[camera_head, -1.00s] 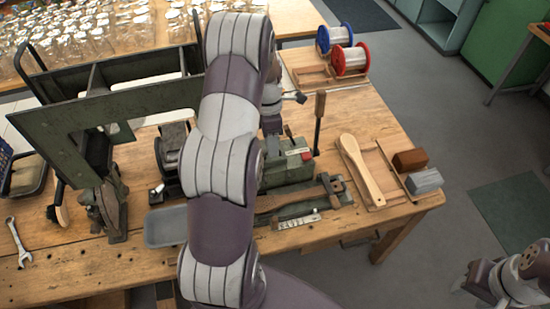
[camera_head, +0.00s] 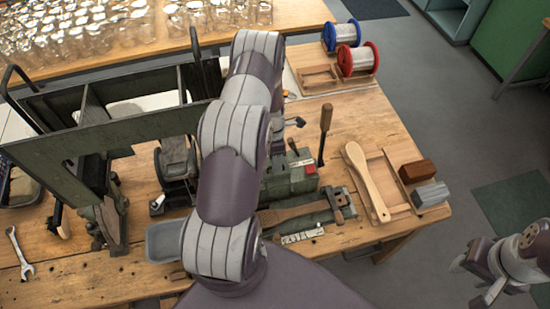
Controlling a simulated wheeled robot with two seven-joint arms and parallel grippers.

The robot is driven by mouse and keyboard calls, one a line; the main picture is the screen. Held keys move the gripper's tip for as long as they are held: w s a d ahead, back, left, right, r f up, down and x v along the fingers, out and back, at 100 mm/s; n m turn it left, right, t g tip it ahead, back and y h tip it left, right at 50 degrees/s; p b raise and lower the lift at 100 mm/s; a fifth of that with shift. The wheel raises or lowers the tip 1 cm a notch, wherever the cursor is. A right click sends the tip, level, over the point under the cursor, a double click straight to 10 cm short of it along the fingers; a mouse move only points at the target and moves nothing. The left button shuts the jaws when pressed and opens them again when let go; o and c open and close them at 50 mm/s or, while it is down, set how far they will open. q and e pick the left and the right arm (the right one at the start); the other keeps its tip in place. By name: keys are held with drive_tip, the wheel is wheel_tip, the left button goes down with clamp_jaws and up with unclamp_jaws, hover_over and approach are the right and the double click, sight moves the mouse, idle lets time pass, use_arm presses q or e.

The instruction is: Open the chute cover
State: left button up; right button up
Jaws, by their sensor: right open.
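My left arm rises through the middle of the view, and its left gripper (camera_head: 296,121) shows only in part behind it, so its fingers cannot be made out. It is above the bench near the green machine (camera_head: 290,176) with a red button. A dark upright lever with a wooden grip (camera_head: 325,120) stands right of that machine. I cannot tell which part is the chute cover; my arm hides part of the machine area. My right gripper (camera_head: 482,293) is low at the right, off the bench over the floor, open and empty.
A large dark green frame (camera_head: 60,150) stands at the left of the wooden bench (camera_head: 90,275). A grey tray (camera_head: 165,242), a wrench (camera_head: 20,252), a wooden paddle (camera_head: 366,182), two brush blocks (camera_head: 417,171) and blue and red wire spools (camera_head: 357,59) lie about. Glass jars fill the back table.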

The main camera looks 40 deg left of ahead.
use_arm(q)
drive_tip(key=shift+s+d+r, duration=0.15)
clamp_jaws()
idle(1.0)
